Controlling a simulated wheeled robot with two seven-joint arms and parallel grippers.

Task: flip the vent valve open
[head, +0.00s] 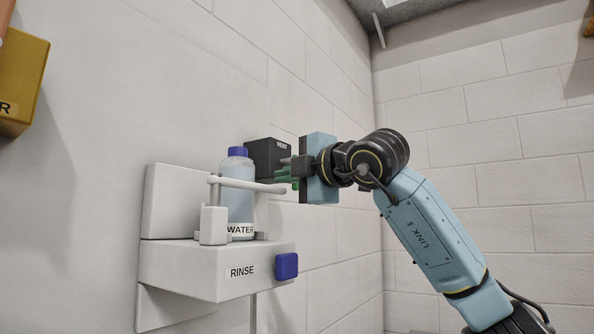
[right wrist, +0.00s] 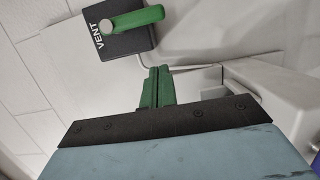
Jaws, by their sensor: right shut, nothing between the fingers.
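The vent valve is a black box (head: 266,153) on the wall, labelled VENT. In the right wrist view, its green lever (right wrist: 138,20) crosses the black box (right wrist: 122,44) from a round grey pivot and sticks out past the box's right side. My right gripper (head: 285,178) is close in front of the box in the head view. Its green fingers (right wrist: 158,74) are shut together and empty, with a visible gap to the lever in the right wrist view. In the head view the gripper partly covers the valve, and I cannot separate lever from fingers clearly. My left gripper is not in view.
A white rinse shelf (head: 185,265) with a blue button (head: 286,266) stands out from the wall below the gripper. A water bottle (head: 239,185) stands on it behind a white bar (head: 240,184). A yellow box (head: 20,85) is at the upper left. Space right of the shelf is open.

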